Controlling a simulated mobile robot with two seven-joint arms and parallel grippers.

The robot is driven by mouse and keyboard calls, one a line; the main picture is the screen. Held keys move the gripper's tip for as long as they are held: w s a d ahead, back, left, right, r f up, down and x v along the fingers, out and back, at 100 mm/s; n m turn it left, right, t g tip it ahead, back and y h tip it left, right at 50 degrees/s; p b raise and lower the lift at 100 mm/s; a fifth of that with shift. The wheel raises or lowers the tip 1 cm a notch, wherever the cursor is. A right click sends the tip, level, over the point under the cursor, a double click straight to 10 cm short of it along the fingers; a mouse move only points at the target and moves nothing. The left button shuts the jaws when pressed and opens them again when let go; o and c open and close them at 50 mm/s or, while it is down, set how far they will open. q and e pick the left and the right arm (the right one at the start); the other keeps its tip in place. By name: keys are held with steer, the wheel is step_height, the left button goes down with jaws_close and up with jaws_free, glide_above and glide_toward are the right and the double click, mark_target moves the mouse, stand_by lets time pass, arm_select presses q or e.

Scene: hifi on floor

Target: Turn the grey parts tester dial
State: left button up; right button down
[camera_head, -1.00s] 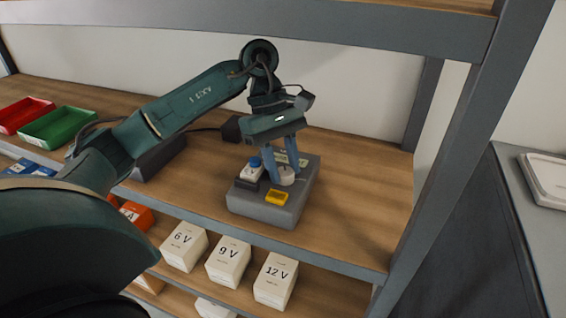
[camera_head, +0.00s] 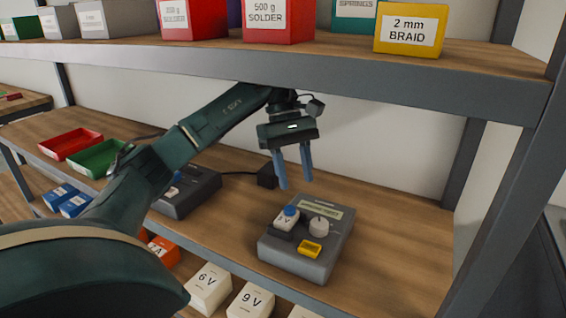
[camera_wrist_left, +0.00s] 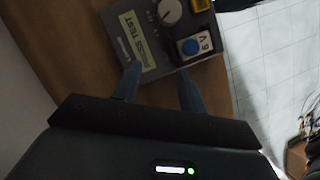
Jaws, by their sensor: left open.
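The grey parts tester (camera_head: 297,266) sits on the wooden shelf, with a pale round dial (camera_head: 321,226) on its top. In the left wrist view the dial (camera_wrist_left: 168,11) shows a dark pointer line, and the tester's display (camera_wrist_left: 138,40) reads "PRESS TEST". My left gripper (camera_head: 294,184) is open and empty, above and behind the tester, apart from the dial. My right gripper is not in view.
A second dark device (camera_head: 186,196) stands left of the tester, with a black box (camera_head: 267,176) behind. Red (camera_head: 70,143) and green (camera_head: 98,157) trays lie further left. The upper shelf edge (camera_head: 330,75) runs above my arm. Bare shelf lies right of the tester.

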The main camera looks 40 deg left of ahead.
arm_select(q)
steer(key=a, duration=0.1)
steer(key=w+a, duration=0.1)
steer(key=a, duration=0.3)
steer(key=shift+w, duration=0.4)
